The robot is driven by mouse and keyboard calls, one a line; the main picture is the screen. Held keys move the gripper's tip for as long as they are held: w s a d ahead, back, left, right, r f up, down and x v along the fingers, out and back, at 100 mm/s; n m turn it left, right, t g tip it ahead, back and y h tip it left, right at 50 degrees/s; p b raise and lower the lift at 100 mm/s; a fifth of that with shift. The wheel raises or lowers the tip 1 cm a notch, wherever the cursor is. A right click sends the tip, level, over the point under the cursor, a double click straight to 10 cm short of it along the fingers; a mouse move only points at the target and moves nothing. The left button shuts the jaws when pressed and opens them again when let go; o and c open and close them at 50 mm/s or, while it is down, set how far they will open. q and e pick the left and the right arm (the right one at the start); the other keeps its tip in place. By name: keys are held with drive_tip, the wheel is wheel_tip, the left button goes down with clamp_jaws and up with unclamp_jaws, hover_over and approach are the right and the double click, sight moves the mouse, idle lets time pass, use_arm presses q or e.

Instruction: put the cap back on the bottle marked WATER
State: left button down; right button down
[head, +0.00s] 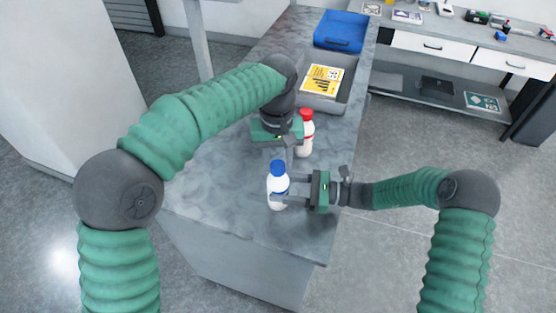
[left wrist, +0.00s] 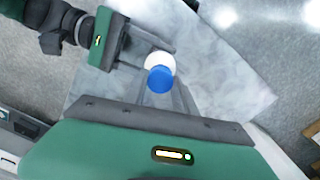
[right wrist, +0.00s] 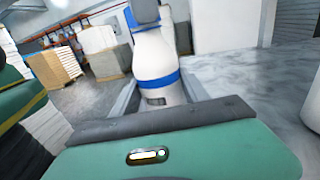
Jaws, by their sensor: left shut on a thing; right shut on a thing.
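A white bottle (head: 277,187) with a blue band stands upright near the front of the grey counter; its small label in the right wrist view (right wrist: 153,70) is unreadable. My right gripper (head: 279,198) is shut around its body from the right. A blue cap (head: 278,167) is at the bottle's top, in line with it. My left gripper (left wrist: 163,88) comes from above, shut on the blue cap (left wrist: 159,79). A grey finger hides the cap and mouth in the right wrist view, so I cannot tell whether the cap is seated.
A second white bottle with a red cap (head: 306,115) stands just behind, close to my left gripper. A grey tray (head: 346,93) with a yellow sheet and a blue bin (head: 341,29) are farther back. The counter's front left (head: 210,200) is clear.

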use_arm(q)
drive_tip(key=m, duration=0.8)
drive_tip(key=c, duration=1)
unclamp_jaws()
drive_tip(key=shift+r, duration=2.25)
drive_tip(key=shift+c, duration=0.4)
